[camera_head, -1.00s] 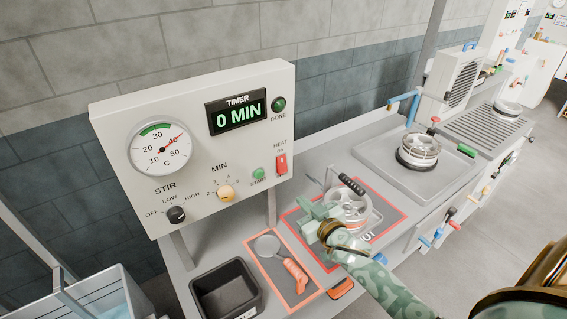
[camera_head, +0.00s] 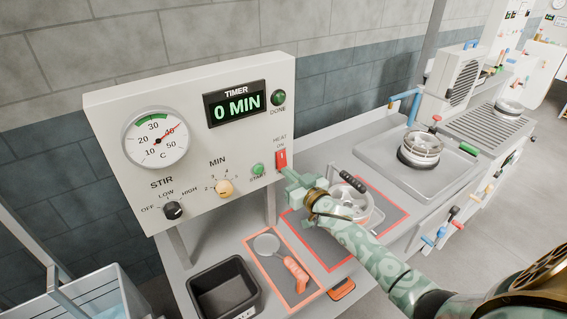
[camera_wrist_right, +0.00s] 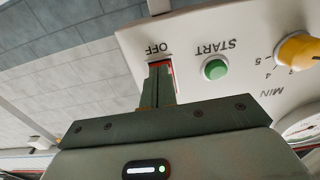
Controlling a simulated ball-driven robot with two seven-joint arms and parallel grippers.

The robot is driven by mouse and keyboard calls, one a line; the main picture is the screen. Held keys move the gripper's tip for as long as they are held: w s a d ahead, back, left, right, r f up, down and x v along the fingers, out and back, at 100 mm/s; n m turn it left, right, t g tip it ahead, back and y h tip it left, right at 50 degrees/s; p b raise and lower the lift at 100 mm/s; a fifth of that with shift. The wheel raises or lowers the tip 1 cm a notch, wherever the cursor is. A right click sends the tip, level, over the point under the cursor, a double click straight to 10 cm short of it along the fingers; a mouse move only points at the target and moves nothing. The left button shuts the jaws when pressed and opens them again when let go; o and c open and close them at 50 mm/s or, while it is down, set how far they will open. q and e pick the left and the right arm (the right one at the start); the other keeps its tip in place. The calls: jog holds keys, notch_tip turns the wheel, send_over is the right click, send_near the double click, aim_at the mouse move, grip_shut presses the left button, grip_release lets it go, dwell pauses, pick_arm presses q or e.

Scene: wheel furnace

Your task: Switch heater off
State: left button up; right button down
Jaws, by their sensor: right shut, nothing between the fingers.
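The red heat switch (camera_head: 281,158) is at the right edge of the white control panel (camera_head: 140,95), under the labels HEAT and ON. In the right wrist view the panel is upside down, and the red switch (camera_wrist_right: 160,65) shows beside the word OFF. My right gripper (camera_head: 288,175) is shut and empty, its tips just below the switch. In the wrist view the shut fingertips (camera_wrist_right: 160,74) overlap the switch and hide most of it. I cannot tell whether they touch it or which way the rocker is tipped. My left gripper is out of view.
A green start button (camera_head: 257,170) and a yellow minute knob (camera_head: 224,188) are left of the switch. The timer (camera_head: 236,106) reads 0 MIN.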

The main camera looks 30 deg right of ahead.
jog(key=shift+w, duration=0.45)
jog(key=shift+s, duration=0.1)
jog(key=s+d+p, duration=0.1)
jog(key=s, duration=1.9)
jog(key=shift+d, duration=0.25)
